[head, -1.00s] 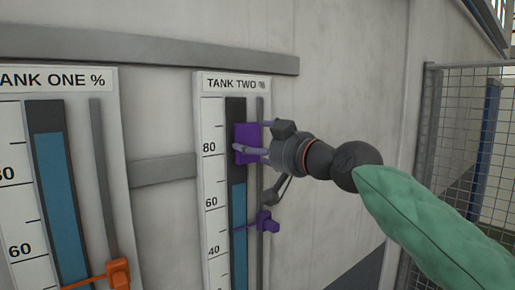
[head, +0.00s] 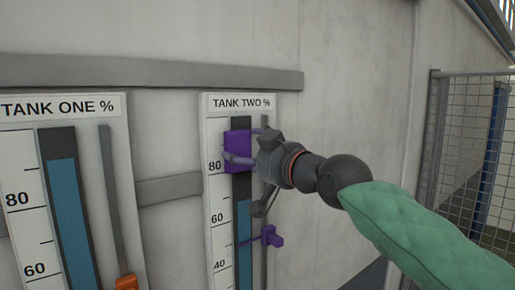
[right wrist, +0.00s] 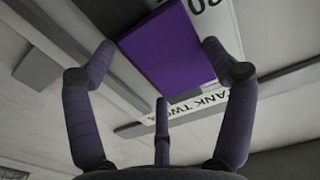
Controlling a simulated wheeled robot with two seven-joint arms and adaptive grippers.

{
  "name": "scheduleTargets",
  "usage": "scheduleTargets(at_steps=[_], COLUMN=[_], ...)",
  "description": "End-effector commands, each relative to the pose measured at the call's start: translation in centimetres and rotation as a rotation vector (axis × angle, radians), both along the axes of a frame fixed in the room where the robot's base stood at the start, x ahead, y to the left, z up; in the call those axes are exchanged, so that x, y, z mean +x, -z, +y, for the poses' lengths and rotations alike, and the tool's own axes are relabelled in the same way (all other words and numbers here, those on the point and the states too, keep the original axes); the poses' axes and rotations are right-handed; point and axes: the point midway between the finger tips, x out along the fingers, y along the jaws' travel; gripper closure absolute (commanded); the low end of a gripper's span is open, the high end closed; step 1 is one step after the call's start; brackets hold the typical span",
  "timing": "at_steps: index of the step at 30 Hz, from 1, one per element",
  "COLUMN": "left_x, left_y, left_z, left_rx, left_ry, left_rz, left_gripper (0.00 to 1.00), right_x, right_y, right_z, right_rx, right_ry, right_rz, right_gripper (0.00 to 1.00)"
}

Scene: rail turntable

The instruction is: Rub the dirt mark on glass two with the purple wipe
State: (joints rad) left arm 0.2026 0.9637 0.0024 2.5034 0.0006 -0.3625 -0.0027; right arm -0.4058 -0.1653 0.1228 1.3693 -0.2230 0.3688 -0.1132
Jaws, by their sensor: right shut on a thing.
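The purple wipe (head: 236,142) is a flat rectangular pad in my right gripper (head: 244,148), which is shut on it. The wipe lies over the upper part of glass two (head: 243,218), beside the 80 label, and overlaps the scale to its left. Glass two is dark at the top with blue liquid below. No dirt mark shows; the wipe and fingers cover part of the glass. In the right wrist view, the wipe (right wrist: 167,50) sits between my spread fingers, before the TANK TWO panel. Whether it touches the glass cannot be told. My left gripper is not in view.
A purple pointer (head: 271,237) sits on the slide rail right of glass two, below my gripper. The tank one gauge (head: 62,215) with an orange pointer (head: 127,283) is at left. Grey wall rails and a mesh fence (head: 470,150) at right flank the wall.

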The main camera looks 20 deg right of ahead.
Motion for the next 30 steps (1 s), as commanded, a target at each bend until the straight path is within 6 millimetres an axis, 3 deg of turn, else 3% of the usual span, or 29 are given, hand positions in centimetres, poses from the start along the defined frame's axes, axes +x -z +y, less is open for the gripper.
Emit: scheduleTargets(at_steps=[5, 20, 30], left_x=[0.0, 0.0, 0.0], left_y=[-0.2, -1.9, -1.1], left_z=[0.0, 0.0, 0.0], left_rx=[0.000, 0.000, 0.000], left_ry=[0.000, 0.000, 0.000], left_rz=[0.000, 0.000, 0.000], left_gripper=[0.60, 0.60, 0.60], right_x=[0.0, -0.2, 0.5], right_y=[0.0, -3.0, -2.8], right_z=[0.4, 0.2, -2.0], right_rx=[-0.001, 0.000, 0.001], right_ry=[-0.003, -0.002, 0.001], right_rz=[0.002, 0.000, 0.001], right_gripper=[0.42, 0.42, 0.42])
